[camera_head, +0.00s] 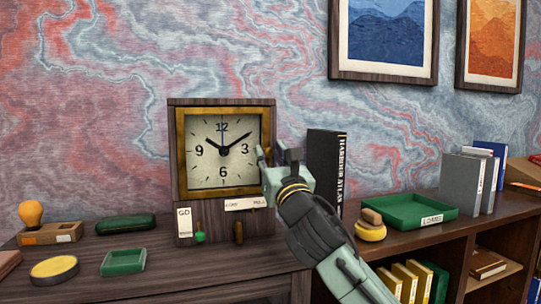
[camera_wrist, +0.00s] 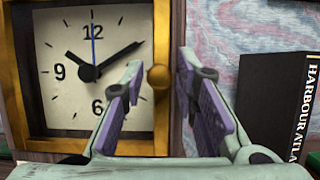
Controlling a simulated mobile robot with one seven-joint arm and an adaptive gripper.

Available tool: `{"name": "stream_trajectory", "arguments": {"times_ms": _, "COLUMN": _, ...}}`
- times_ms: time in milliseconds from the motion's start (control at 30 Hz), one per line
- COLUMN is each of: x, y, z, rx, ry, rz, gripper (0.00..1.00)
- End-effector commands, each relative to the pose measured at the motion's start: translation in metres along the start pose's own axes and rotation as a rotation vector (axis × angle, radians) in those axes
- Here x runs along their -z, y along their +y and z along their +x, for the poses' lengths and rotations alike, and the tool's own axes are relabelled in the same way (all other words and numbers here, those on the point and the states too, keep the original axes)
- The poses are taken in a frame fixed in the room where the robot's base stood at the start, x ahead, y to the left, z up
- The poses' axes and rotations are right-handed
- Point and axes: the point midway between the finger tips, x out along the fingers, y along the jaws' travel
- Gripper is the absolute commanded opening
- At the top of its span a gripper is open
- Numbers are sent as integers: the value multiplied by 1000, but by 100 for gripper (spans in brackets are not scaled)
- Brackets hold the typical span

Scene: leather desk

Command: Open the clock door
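The clock (camera_head: 222,105) is a dark wooden box with a gold-framed door (camera_head: 181,150) over a pale dial. The door looks closed, its frame lying against the case. A round gold knob (camera_wrist: 158,77) sits on the right side of the door frame in the wrist view. My gripper (camera_head: 272,155) is at the clock's right edge. In the wrist view its two purple-padded fingers (camera_wrist: 160,85) are apart, one to each side of the knob. I cannot tell whether either finger touches it. In the head view my gripper hides the knob.
A black book (camera_head: 325,165) stands close to the right of my gripper. A green tray (camera_head: 410,207) and a yellow round object (camera_head: 370,233) are farther right. Below the dial are a green-ended pendant (camera_head: 200,237) and small labels. A green dish (camera_head: 124,262) lies at the left.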

Motion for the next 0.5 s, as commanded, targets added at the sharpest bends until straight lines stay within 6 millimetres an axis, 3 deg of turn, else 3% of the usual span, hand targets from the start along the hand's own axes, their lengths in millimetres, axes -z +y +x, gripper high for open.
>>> {"name": "stream_trajectory", "arguments": {"times_ms": 367, "x": 0, "y": 0, "z": 0, "rx": 0, "ry": 0, "rz": 0, "gripper": 0}}
{"name": "stream_trajectory", "arguments": {"times_ms": 500, "x": 0, "y": 0, "z": 0, "rx": 0, "ry": 0, "rz": 0, "gripper": 0}}
